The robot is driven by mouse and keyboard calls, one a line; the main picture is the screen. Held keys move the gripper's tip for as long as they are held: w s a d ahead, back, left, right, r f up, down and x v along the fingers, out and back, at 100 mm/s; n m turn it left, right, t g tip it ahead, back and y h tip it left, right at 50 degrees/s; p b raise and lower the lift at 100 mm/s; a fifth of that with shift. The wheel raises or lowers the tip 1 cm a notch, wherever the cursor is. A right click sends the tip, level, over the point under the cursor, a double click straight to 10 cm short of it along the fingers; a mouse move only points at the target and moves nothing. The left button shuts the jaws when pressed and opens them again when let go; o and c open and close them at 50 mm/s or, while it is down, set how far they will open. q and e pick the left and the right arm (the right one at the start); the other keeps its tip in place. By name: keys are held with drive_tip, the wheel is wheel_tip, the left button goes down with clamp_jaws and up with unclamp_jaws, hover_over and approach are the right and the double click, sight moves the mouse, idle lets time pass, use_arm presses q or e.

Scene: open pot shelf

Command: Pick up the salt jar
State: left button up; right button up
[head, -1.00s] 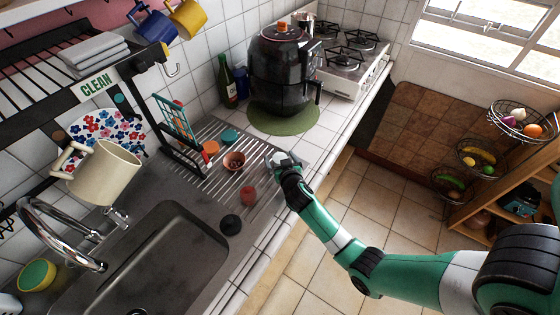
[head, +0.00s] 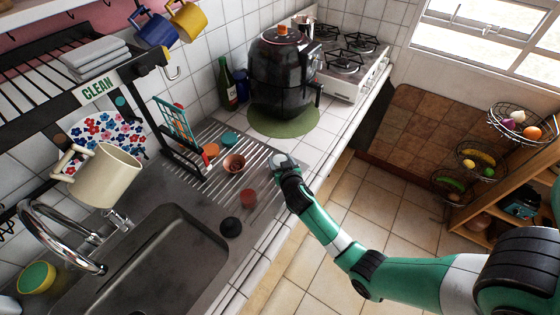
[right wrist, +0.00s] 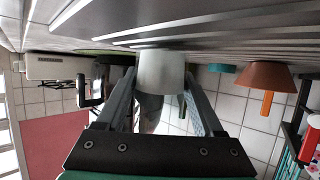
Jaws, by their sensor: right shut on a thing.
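The salt jar, seen as a pale grey-white cylinder (right wrist: 160,72), is between the fingers of my right gripper in the right wrist view, with a finger against each side. The right wrist picture is upside down, and the jar is at the ribbed metal drainboard. In the head view my right gripper (head: 281,164) is at the drainboard's right edge, shut on the jar. Only a small pale part of the jar (head: 277,158) shows there; the gripper hides the rest. My left gripper is not in view.
A terracotta pot (head: 233,162), a red cup (head: 249,197) and a black round item (head: 231,226) stand left of the gripper. A dark air fryer (head: 280,80) stands behind on a green mat (head: 283,122). The sink (head: 145,270) is at lower left.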

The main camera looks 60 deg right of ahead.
sight(279, 149)
drive_tip(key=r, duration=0.1)
drive_tip(key=r+p, duration=0.1)
drive_tip(key=r, duration=0.1)
drive_tip(key=r+p, duration=0.1)
drive_tip(key=shift+s+a+r, duration=0.25)
drive_tip(key=shift+s+r, duration=0.1)
drive_tip(key=shift+s, duration=0.05)
drive_tip(key=s+a+r+p, duration=0.5)
drive_tip(key=s+a+r, duration=0.2)
drive_tip(key=s, duration=0.4)
drive_tip(key=shift+r+p, duration=0.35)
drive_tip(key=shift+r, duration=0.1)
